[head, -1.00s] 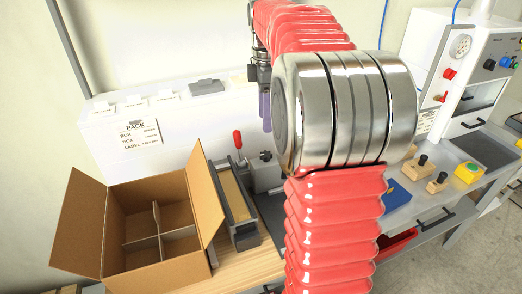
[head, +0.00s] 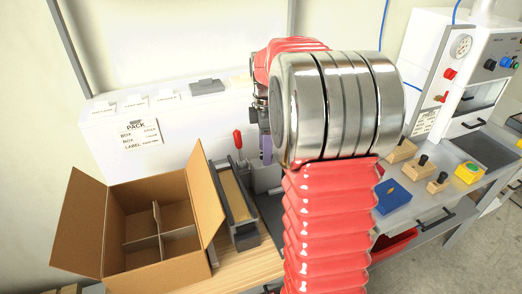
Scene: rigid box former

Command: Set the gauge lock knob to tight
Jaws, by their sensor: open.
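My gripper (head: 265,148) is partly in view, with a purple finger pad pointing down beside the grey block (head: 267,179). Its jaws are open; the thick red and silver arm hides much of it. The dark knob seen earlier on this block, perhaps the gauge lock knob, is hidden now behind the gripper and arm. Its setting cannot be seen, and I cannot tell whether the gripper touches it. A red-handled lever (head: 238,140) stands upright just left of the gripper, by a long dark-edged fixture (head: 232,205).
An open cardboard box (head: 190,205) with dividers stands at left on the wooden bench (head: 245,268). A white cabinet (head: 180,125) with a PACK label is behind. At right are a blue pad (head: 392,197), black-knobbed wooden pieces (head: 420,167), a yellow button box (head: 467,173) and a white machine (head: 430,75).

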